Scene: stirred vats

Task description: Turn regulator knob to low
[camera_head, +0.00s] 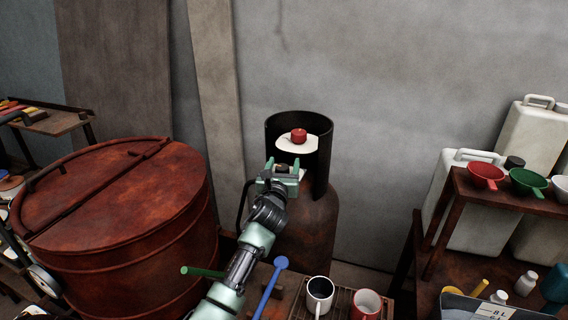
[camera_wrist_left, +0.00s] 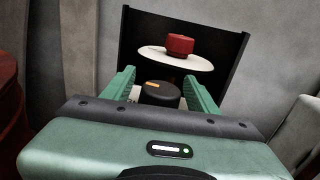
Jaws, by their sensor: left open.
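A dark gas cylinder (camera_head: 318,215) stands against the wall, with an open dark collar (camera_head: 323,170) around its top. Inside the collar, a red knob (camera_head: 299,135) sits over a pale disc (camera_head: 290,147). The left wrist view shows the red knob (camera_wrist_left: 180,44), the disc (camera_wrist_left: 176,60) and, nearer, a black round knob (camera_wrist_left: 160,94) with an orange mark. My left gripper (camera_head: 283,167) is open at the front of the collar. In the left wrist view its fingers (camera_wrist_left: 160,82) stand on either side of the black knob; contact cannot be told. My right gripper is not in view.
A large rusty vat (camera_head: 120,235) stands left of my left arm.

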